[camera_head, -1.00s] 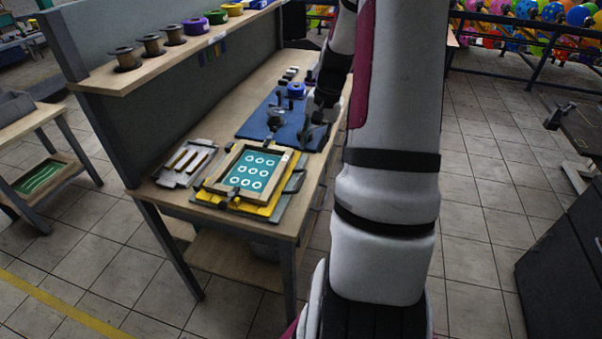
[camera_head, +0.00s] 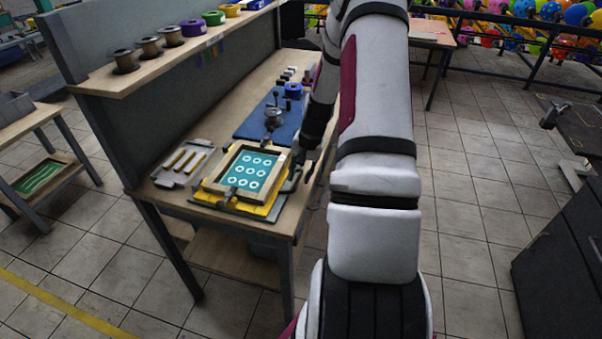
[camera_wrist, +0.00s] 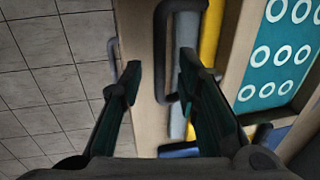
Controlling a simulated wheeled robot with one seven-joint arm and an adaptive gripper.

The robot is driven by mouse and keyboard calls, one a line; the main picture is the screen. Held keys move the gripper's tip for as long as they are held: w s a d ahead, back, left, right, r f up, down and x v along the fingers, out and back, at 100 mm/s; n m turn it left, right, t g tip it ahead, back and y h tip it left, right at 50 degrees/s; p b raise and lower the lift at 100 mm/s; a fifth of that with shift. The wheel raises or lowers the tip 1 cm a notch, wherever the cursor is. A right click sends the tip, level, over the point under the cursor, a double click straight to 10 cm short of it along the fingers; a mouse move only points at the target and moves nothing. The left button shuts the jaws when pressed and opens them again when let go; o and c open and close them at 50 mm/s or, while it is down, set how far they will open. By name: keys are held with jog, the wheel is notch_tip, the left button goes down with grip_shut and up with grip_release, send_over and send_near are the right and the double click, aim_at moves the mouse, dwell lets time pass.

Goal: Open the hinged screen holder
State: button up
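The hinged screen holder (camera_head: 240,208) lies on the workbench near its front corner. It has a yellow base and a wooden frame (camera_head: 222,166) around a teal screen (camera_head: 250,170) with white rings. The frame looks lowered flat over the base. In the wrist view the teal screen (camera_wrist: 268,78) shows at the right. A dark grey loop handle (camera_wrist: 161,52) stands out from the holder's side. My gripper (camera_wrist: 160,70) is open, with its two fingers on either side of part of the handle in the picture; I see no contact. In the head view my gripper (camera_head: 301,168) is beside the holder's right side.
A tray with wooden strips (camera_head: 183,161) lies left of the holder. A blue mat (camera_head: 262,125) with a metal device is behind it. A shelf with spools (camera_head: 165,38) runs above. The bench edge and open floor lie to the right.

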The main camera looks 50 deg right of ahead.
grip_shut()
jog(key=shift+r, duration=0.15)
